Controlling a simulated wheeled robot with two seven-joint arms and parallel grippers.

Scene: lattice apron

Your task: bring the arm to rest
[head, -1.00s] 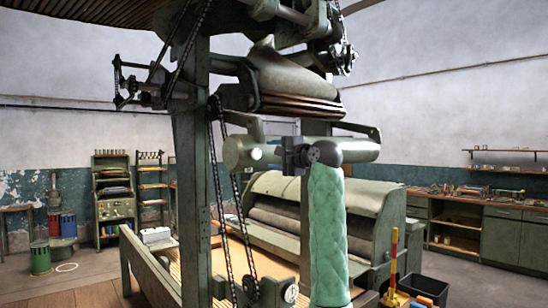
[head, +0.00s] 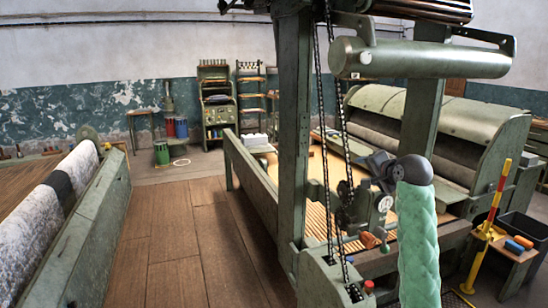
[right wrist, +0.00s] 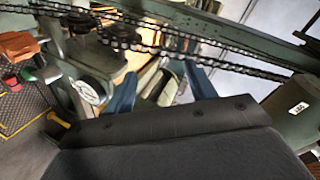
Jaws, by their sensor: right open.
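My right arm wears a pale green quilted sleeve and rises from the bottom right of the head view. Its dark right gripper (head: 376,168) is at the top of the sleeve, in front of the green machine frame (head: 295,130) and close to its hanging chains in the picture. In the right wrist view the two blue fingers of the right gripper (right wrist: 160,92) stand apart with nothing held between them. Whether the fingers touch the machine cannot be told. My left gripper is not in view.
A drive chain (right wrist: 150,45) crosses the right wrist view near the fingers, with a round dial (right wrist: 88,92) at left. A long roller (head: 420,60) hangs above the arm. A red and yellow post (head: 490,215) stands at right. The wooden floor (head: 180,240) at left is clear.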

